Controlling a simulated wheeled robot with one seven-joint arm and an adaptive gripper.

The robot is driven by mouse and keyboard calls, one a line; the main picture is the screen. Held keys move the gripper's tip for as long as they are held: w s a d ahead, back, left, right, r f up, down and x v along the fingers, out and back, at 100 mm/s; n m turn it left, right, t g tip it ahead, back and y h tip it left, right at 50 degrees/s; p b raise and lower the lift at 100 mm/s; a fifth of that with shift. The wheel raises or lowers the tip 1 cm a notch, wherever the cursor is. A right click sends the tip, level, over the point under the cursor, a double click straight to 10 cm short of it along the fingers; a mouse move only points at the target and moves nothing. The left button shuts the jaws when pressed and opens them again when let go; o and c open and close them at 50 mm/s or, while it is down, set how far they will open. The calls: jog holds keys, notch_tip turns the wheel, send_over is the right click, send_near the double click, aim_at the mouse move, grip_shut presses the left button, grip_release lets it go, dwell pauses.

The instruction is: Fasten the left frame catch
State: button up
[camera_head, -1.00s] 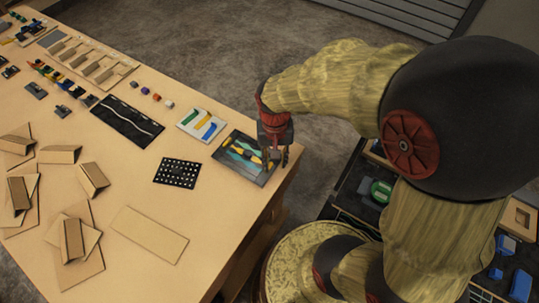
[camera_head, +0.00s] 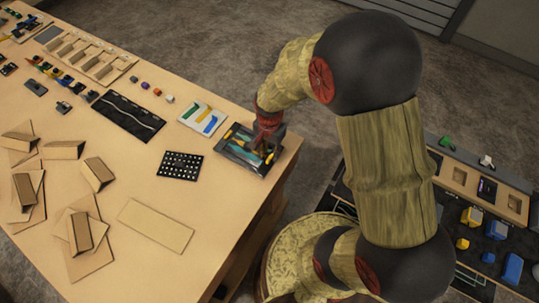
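A dark framed panel (camera_head: 235,157) with teal and yellow shapes inside lies at the table's front right corner. My gripper (camera_head: 262,152) points down over the right part of this panel. The fingers are small and dark against it, and I cannot tell whether they are open, shut or touching the frame. The left frame catch is too small to make out. My gripper and wrist hide part of the panel's right and far side.
On the wooden table (camera_head: 215,240), a white card with coloured strips (camera_head: 203,118) and a black dotted board (camera_head: 180,165) lie left of the panel. A flat tan board (camera_head: 156,226) and several cardboard pieces lie nearer. A side bench with bins (camera_head: 480,195) stands at right.

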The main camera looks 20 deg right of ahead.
aim_at(270, 159)
jog(key=shift+f, duration=1.2)
jog(key=shift+c, duration=1.1)
grip_shut()
